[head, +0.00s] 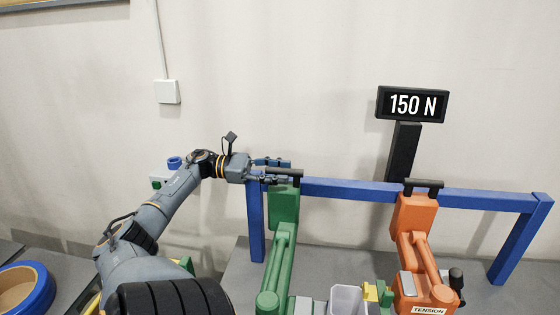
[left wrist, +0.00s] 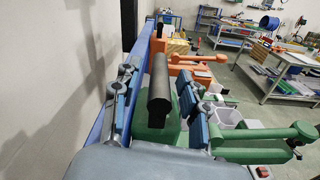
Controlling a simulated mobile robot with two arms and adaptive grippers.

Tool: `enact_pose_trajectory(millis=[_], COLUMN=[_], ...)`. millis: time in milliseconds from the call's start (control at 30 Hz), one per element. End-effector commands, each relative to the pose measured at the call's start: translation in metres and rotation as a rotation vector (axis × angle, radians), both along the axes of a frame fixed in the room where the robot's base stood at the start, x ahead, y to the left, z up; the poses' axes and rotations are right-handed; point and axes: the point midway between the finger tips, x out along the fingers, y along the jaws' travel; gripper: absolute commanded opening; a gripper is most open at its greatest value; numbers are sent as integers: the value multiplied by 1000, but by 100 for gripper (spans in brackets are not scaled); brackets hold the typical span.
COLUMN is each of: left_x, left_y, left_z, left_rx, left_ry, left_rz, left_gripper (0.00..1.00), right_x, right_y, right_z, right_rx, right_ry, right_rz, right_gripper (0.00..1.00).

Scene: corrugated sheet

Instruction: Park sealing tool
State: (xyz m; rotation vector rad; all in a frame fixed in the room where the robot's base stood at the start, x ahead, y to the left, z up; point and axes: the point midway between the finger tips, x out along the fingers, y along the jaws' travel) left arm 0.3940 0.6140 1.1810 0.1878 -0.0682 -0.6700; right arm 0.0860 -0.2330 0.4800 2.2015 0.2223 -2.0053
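The green tool (head: 283,215), which I take as the sealing tool, stands upright at the left end of the blue rail (head: 350,188), with a black handle (head: 288,173) on top. It carries no readable label. My left gripper (head: 272,169) is at that handle. In the left wrist view the handle (left wrist: 160,78) lies between its two blue-padded fingers, with a gap on both sides, so the gripper is open. The green body (left wrist: 155,128) shows below the handle. My right gripper is not in view.
An orange tool (head: 413,220) marked TENSION stands farther right on the rail. A display (head: 411,104) reading 150 N stands behind it. A pale bin (head: 347,300) sits between the tools. A blue roll (head: 42,296) lies at lower left. The wall is close behind the rail.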

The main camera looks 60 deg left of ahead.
Motion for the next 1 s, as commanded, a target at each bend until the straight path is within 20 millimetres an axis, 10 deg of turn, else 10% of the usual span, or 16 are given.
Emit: enact_pose_trajectory(millis=[333, 1000], left_x=[-7, -92], left_y=[6, 74], left_z=[-1, -1], left_rx=[0, 0], left_ry=[1, 0], left_rz=[2, 2], left_gripper=[43, 43], right_x=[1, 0], right_y=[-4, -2], right_z=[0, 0], right_rx=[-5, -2], right_ry=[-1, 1], right_rz=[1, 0], right_gripper=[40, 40])
